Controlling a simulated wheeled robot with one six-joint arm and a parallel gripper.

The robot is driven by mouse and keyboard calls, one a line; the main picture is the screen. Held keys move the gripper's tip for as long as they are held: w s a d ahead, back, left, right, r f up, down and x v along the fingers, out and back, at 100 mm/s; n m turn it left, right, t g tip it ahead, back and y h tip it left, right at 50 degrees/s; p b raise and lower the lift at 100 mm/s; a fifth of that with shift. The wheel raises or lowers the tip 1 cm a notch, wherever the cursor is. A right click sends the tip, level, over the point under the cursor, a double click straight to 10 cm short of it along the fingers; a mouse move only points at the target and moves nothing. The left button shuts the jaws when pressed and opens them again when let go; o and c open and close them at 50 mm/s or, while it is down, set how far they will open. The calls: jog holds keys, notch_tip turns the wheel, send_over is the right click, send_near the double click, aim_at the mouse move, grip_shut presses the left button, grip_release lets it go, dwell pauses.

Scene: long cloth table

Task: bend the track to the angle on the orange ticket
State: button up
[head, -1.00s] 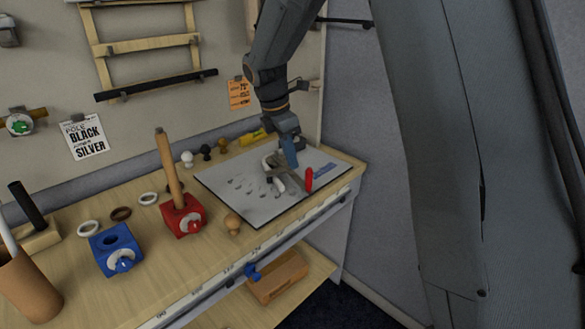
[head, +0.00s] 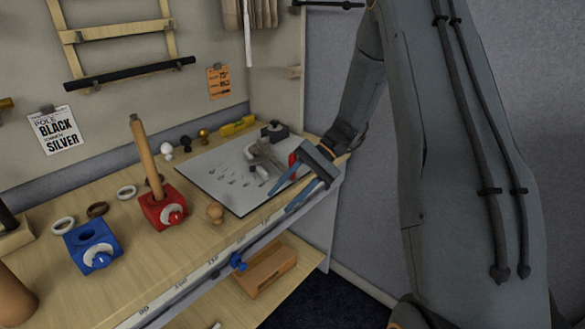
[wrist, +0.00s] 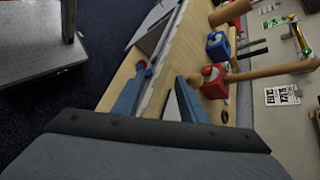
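The orange ticket (head: 219,82) hangs on the back wall; its print is too small to read. A grey and white angled piece (head: 262,155) lies on the grey mat (head: 205,170) at the right end of the table, with a red handle-like part (head: 293,166) beside it. I cannot tell which part is the track or its angle. My gripper (head: 281,202) is open and empty, its blue fingers spread near the table's front edge, over the mat's front right side. The open fingers also show in the wrist view (wrist: 158,98).
A red block (head: 163,208) with an upright wooden rod and a blue block (head: 92,246) stand left of the mat. A ruler strip runs along the front edge, above a lower shelf with a wooden box (head: 265,270).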

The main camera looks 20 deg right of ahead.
jog(key=w+d+m+t+y+b, duration=0.1)
jog(key=w+d+m+t+y, duration=0.1)
jog(key=w+d+m+t, duration=0.6)
jog(key=w+d+m+t+y, duration=0.25)
jog(key=d+m+t, duration=0.2)
jog(key=m, duration=0.65)
jog(key=shift+g, duration=0.25)
jog(key=p+x, duration=0.1)
jog(key=x, duration=0.2)
jog(key=p+x, duration=0.1)
jog(key=x, duration=0.3)
jog(key=shift+s+a+r, duration=0.15)
jog(key=shift+a+r, duration=0.05)
jog(key=shift+r, duration=0.05)
grip_shut()
